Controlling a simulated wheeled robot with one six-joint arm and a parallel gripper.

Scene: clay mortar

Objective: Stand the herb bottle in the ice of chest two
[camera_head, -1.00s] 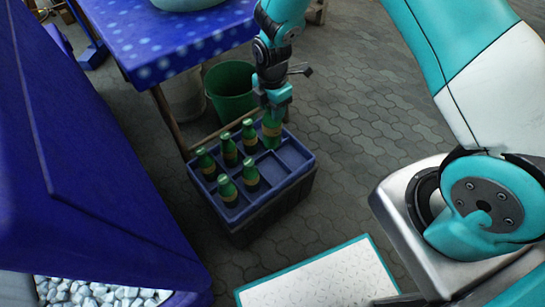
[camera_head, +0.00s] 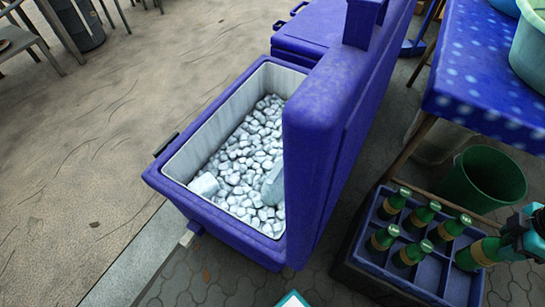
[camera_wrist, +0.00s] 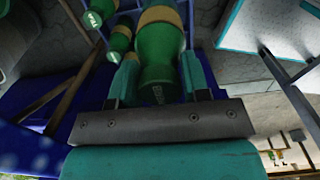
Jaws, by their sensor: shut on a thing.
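The herb bottle (camera_head: 478,254) is green with a tan band and is at the right of the blue crate (camera_head: 420,290) in the head view. My gripper (camera_head: 513,243) is shut on its upper part, at the right edge. In the wrist view the bottle (camera_wrist: 160,48) stands between the two teal fingers of the gripper (camera_wrist: 158,78). Whether its base is clear of the crate cannot be told. A blue ice chest (camera_head: 232,238) stands open with ice (camera_head: 245,160) inside; its raised lid (camera_head: 330,130) hides its right part. No chest number is readable.
Several other green bottles (camera_head: 385,237) stand in the crate. A green bucket (camera_head: 487,177) and a blue spotted table (camera_head: 480,80) are behind it. Another blue chest (camera_head: 310,32) is shut behind the open one.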

